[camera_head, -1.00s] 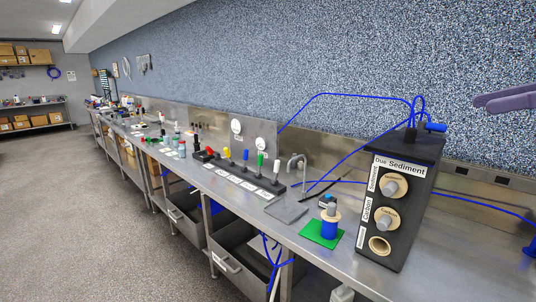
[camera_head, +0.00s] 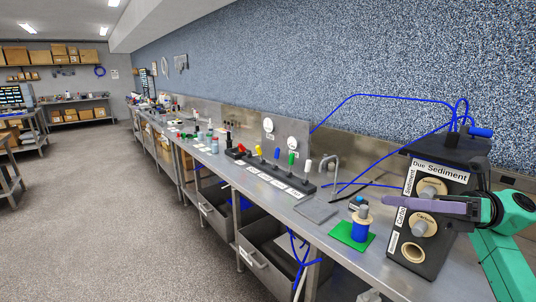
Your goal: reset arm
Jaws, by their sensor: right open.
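My right gripper (camera_head: 400,206) comes in from the right edge on a green and black arm. Its purple fingers point left, in front of the black filter box in this view. They overlap each other from here, and I see nothing held between them. Whether the fingers touch the box cannot be told. My left gripper is not in view.
The black filter box (camera_head: 411,250), labelled Due Sediment, stands on the steel bench (camera_head: 330,237) with blue tubing (camera_head: 400,97) on top. A blue reel (camera_head: 360,229) sits on a green mat (camera_head: 345,237). Colored-handled valves (camera_head: 276,153) line the bench. Floor at left is open.

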